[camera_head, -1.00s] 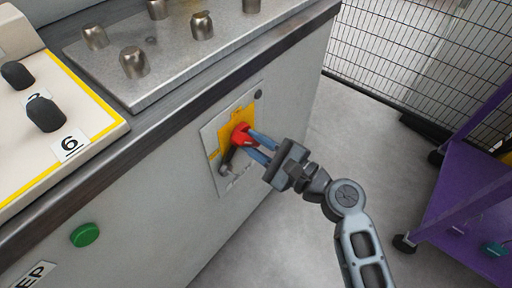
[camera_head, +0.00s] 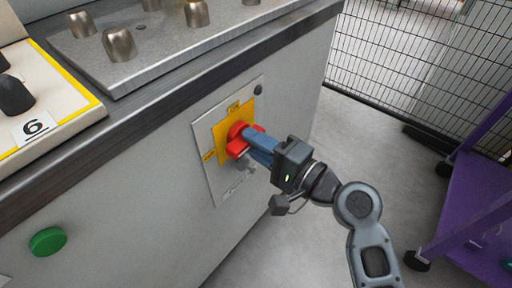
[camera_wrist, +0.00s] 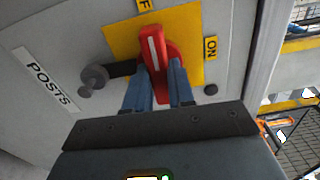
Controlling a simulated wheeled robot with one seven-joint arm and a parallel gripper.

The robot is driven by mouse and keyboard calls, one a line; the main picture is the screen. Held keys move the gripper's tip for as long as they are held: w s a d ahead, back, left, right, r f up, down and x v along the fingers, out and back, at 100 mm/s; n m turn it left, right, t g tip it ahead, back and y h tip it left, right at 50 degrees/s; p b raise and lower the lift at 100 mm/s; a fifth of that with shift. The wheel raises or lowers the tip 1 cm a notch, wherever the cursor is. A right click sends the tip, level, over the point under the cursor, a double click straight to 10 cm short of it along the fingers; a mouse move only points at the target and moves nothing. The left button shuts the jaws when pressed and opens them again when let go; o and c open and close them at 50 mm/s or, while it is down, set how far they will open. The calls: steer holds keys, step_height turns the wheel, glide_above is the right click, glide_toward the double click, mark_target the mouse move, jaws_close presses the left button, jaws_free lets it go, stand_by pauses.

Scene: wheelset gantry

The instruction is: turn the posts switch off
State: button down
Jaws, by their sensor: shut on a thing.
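The posts switch is a red rotary handle (camera_head: 238,145) on a yellow plate (camera_head: 221,133), mounted on a grey panel on the cabinet's side. In the wrist view, the red handle (camera_wrist: 154,50) has a white line pointing up toward a partly cut-off label ending in "F" (camera_wrist: 144,5). The "ON" label (camera_wrist: 211,47) is to the right, and a "POSTS" label (camera_wrist: 48,80) is at the left. My gripper (camera_head: 256,146) is shut on the handle, its blue fingers on either side of it. The fingers hide part of the handle's lower end.
A dark metal lever with a round knob (camera_wrist: 93,79) sits beside the handle. A green button (camera_head: 48,241) is lower left on the cabinet. A purple cart (camera_head: 470,205) stands at the right, and a mesh fence (camera_head: 430,75) behind. Floor between is clear.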

steer(key=shift+a+r+n, duration=0.15)
steer(key=shift+a+n, duration=0.1)
steer(key=shift+n, duration=0.25)
steer(key=c, duration=1)
jaws_free()
steer(key=shift+o, duration=0.2)
steer(key=shift+d, duration=0.15)
steer(key=v, duration=0.7)
steer(key=shift+s+d, duration=0.2)
steer(key=shift+d, duration=0.05)
